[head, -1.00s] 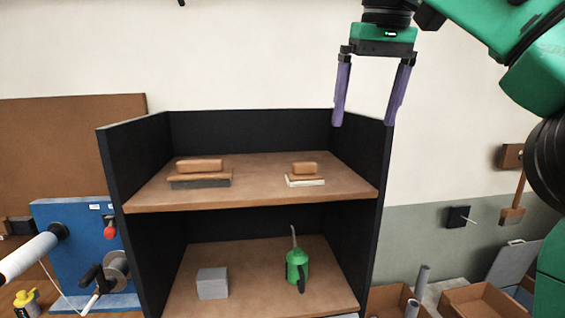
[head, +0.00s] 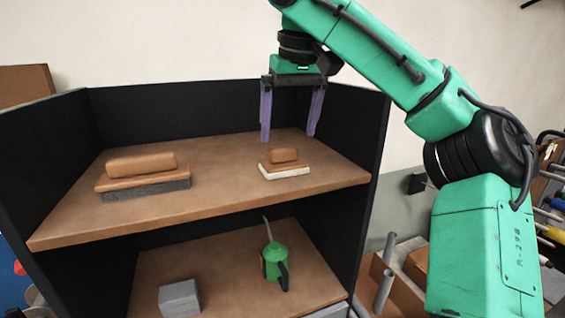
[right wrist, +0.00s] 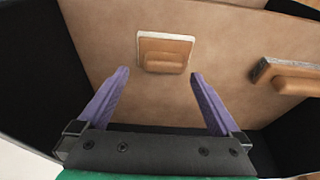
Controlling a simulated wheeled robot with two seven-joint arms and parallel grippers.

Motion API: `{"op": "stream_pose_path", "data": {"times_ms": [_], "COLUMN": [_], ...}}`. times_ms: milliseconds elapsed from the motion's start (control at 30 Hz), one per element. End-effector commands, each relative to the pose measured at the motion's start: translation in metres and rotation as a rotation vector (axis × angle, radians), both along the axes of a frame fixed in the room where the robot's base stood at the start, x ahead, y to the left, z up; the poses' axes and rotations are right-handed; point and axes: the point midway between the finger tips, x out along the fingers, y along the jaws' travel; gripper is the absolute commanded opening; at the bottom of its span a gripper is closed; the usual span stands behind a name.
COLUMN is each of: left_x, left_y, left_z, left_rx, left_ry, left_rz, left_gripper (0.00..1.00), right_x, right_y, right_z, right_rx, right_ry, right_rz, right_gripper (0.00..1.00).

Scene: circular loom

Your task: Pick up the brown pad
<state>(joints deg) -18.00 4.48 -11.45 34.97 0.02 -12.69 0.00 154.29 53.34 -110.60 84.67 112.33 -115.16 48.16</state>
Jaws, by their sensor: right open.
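Two brown handled pads lie on the upper shelf. The smaller one (head: 285,163) has a brown grip block and a white underside, at the shelf's right. The larger one (head: 142,175) has a dark grey underside, at the left. My right gripper (head: 288,138) is open and empty, with its purple fingers pointing down above and around the back of the smaller pad. In the right wrist view, the smaller pad (right wrist: 165,52) lies just beyond the fingertips (right wrist: 160,73), roughly centred between them and apart from them. The larger pad (right wrist: 290,78) is at the right there. My left gripper is not in view.
Black walls (head: 170,103) enclose the shelf (head: 215,195) at the back and sides. The lower shelf (head: 225,262) holds a green oil can (head: 274,264) and a grey block (head: 180,299). Bare board lies between the two pads.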

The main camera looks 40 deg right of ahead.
Motion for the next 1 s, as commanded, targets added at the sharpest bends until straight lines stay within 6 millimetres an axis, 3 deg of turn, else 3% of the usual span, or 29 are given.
{"op": "stream_pose_path", "data": {"times_ms": [100, 200, 333, 567, 800, 1000], "left_x": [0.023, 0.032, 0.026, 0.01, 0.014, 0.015], "left_y": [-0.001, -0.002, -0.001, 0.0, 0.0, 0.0], "left_z": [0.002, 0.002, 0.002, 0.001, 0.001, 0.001], "left_rx": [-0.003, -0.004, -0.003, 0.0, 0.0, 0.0], "left_ry": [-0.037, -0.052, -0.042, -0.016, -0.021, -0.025], "left_rz": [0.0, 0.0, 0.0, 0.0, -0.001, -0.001], "left_gripper": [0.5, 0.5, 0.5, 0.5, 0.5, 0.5], "right_x": [0.006, 0.012, 0.016, 0.016, 0.016, 0.016], "right_y": [0.001, 0.001, 0.0, 0.0, 0.0, 0.0], "right_z": [-0.017, -0.033, -0.046, -0.047, -0.047, -0.047], "right_rx": [0.002, 0.003, 0.001, 0.0, 0.0, 0.0], "right_ry": [0.004, 0.005, 0.002, 0.0, 0.0, 0.0], "right_rz": [0.001, 0.001, 0.0, 0.0, 0.0, 0.0], "right_gripper": [1.0, 1.0, 1.0, 1.0, 0.16, 0.16]}}
